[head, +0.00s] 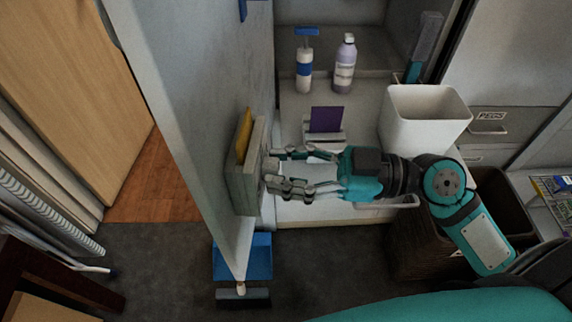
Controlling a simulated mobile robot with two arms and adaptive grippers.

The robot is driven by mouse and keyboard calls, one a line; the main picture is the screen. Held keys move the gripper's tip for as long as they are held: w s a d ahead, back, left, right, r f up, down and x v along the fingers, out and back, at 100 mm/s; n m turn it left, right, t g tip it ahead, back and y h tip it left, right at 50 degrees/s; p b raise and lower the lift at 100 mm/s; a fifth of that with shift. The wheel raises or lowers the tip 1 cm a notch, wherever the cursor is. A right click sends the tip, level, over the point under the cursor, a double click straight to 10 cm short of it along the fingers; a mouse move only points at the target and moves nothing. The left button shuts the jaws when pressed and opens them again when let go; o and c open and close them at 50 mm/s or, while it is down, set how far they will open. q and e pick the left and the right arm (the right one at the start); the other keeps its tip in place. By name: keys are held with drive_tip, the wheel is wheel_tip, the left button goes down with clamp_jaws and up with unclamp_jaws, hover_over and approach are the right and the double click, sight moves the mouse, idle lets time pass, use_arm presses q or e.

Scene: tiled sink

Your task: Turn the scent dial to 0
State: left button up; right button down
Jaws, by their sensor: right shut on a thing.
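A grey-green box (245,182) is fixed to the side of the upright panel, and a yellow piece sticks up behind its top. A small grey round part (269,164), which looks like the scent dial, is on the box's right face. My right gripper (268,175) reaches in from the right with its fingertips at this part, and is shut on it. The fingers hide part of the dial, and no numbers or pointer can be read. My left gripper is out of view.
A white bin (424,118) stands on the counter, right of a purple card (326,119) in a holder. A blue dustpan (243,257) is below the panel.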

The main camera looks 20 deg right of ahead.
drive_tip(key=c, duration=0.9)
unclamp_jaws()
drive_tip(key=shift+c, duration=0.2)
drive_tip(key=v, duration=1.2)
